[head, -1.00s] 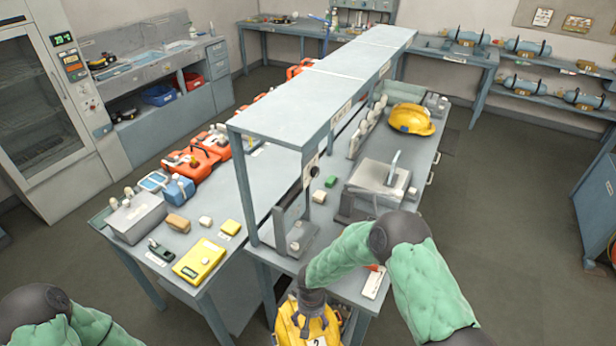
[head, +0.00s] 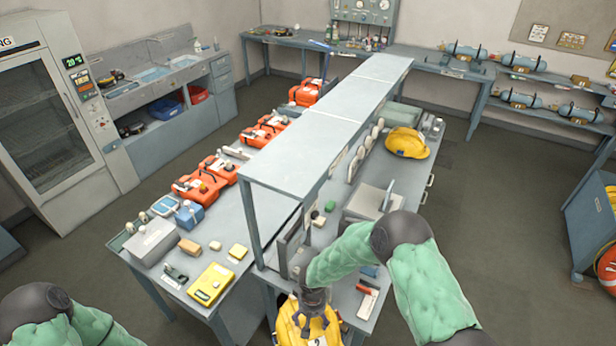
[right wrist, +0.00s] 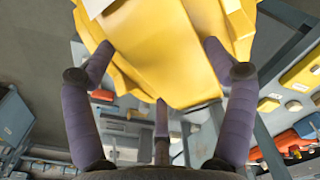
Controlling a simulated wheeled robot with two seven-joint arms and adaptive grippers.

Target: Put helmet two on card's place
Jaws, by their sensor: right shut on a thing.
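A yellow helmet (head: 292,328) hangs in my right gripper (head: 314,300) at the bottom of the head view, by the near end of the bench; the picture's edge cuts it off. In the right wrist view the helmet (right wrist: 165,55) fills the top middle, with the fingers around it and a white label at its top left. Another yellow helmet (head: 408,143) sits on the far right part of the bench. A white strip with a red part (head: 367,302) lies at the bench's near right; I cannot tell if it is the card. My left gripper is out of view.
A raised shelf (head: 330,120) runs along the bench's middle. A grey box (head: 372,203) stands right of it. Orange cases (head: 203,180), a yellow device (head: 211,284) and small blocks lie on the left side. Open floor lies to the right.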

